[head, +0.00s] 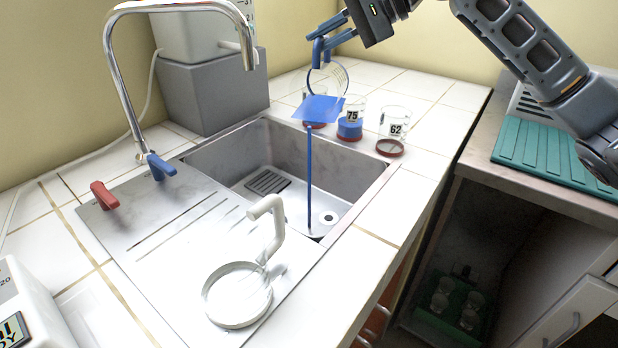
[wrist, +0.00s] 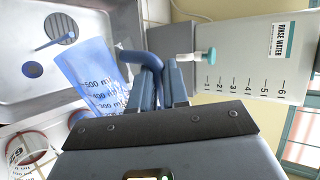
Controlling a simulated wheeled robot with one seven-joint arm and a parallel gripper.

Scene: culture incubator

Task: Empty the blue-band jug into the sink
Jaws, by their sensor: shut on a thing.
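My gripper (head: 322,44) is shut on the blue handle of the clear blue-band jug (head: 341,75), above the back right part of the sink. The jug is tipped over, with blue liquid (head: 318,109) still in it. A thin blue stream (head: 309,170) falls from it into the steel sink (head: 225,152), landing near the drain (head: 328,218). In the wrist view my gripper (wrist: 160,82) grips the handle (wrist: 140,66), and the jug (wrist: 88,75) shows ml marks. The stream's blue trace shows over the sink floor (wrist: 25,45).
Beakers labelled 75 (head: 352,118) and 62 (head: 395,122) stand on the tiled counter right of the sink; another is partly hidden behind the jug. A white-handled jug (head: 238,294) is on the drainboard. A tap (head: 128,75) and rinse water tank (wrist: 262,60) are nearby.

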